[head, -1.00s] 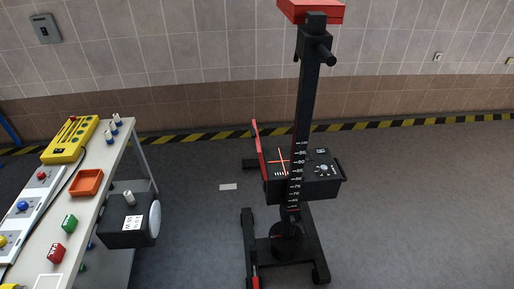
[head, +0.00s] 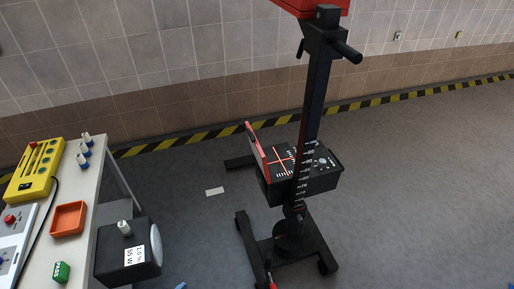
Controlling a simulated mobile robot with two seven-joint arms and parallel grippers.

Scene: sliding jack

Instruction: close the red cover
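The red cover (head: 256,146) stands raised, roughly upright, along the left edge of a black box (head: 316,184). The box's top face is exposed and shows a red cross, white scale marks and small controls. The box sits on a black upright column (head: 313,110) with a white number scale, which hides part of the box. Neither of my grippers can be made out; only tiny blue bits show at the bottom edge, too small to identify.
The column stands on a black wheeled base (head: 285,245), with a red head (head: 310,6) on top. At left is a table (head: 92,190) with a yellow case (head: 36,170) and an orange tray (head: 69,218). A black lamp box (head: 120,262) stands beside it. Floor to the right is clear.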

